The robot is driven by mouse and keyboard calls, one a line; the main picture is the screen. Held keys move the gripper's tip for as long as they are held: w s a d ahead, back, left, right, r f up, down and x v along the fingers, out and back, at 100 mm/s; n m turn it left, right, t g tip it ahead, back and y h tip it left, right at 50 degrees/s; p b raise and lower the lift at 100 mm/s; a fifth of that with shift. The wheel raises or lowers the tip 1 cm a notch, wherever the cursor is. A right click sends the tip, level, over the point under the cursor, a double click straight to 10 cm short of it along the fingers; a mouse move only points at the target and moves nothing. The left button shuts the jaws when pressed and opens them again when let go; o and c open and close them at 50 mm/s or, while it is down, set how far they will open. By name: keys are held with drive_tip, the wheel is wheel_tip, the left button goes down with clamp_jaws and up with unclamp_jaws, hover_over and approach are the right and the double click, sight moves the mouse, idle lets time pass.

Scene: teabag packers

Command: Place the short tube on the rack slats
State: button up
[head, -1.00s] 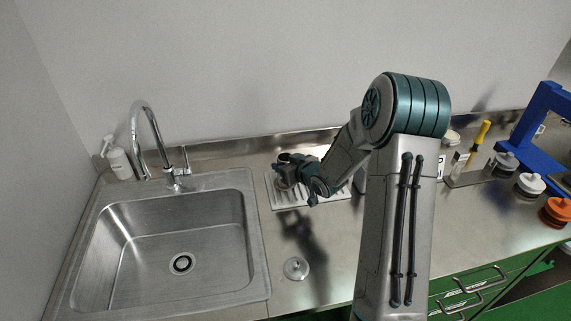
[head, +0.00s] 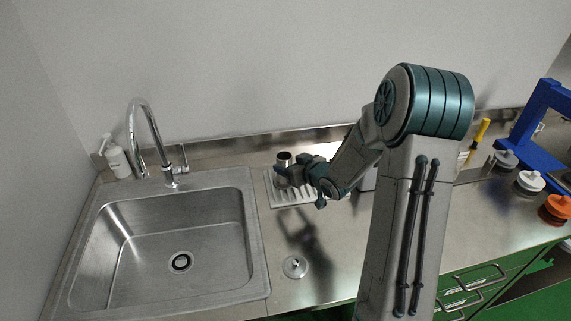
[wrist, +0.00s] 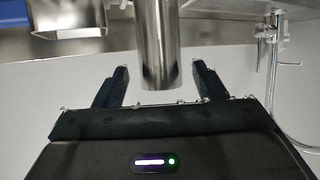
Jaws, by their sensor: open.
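The short tube (head: 284,158) is a shiny metal cylinder. My gripper (head: 281,174) is low over the rack, beside the tube. In the wrist view the tube (wrist: 158,50) shows between the two spread fingers of my gripper (wrist: 160,86), with visible gaps on both sides.
The sink (head: 180,235) with its tap (head: 150,140) lies to the left. A small round metal piece (head: 295,266) lies on the counter in front of the rack. Orange (head: 556,207) and white-topped (head: 530,181) pieces and a blue frame (head: 535,125) stand far right.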

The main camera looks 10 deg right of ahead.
drive_tip(key=s+d+r+m+g+h, duration=0.25)
drive_tip(key=s+r+h, duration=0.2)
drive_tip(key=s, duration=0.35)
drive_tip(key=s+d+r+m+g+h, duration=0.1)
drive_tip(key=s+d+r+h, duration=0.3)
drive_tip(key=s, duration=0.5)
drive_tip(key=s+a+r+g+y, duration=0.1)
drive_tip(key=s+a, duration=0.3)
drive_tip(key=s, duration=0.4)
drive_tip(key=s+a+r+m+g+y, duration=0.1)
drive_tip(key=s+a+g, duration=0.3)
drive_tip(key=s, duration=0.5)
drive_tip(key=shift+r+y, duration=0.5)
drive_tip(key=shift+y, duration=0.15)
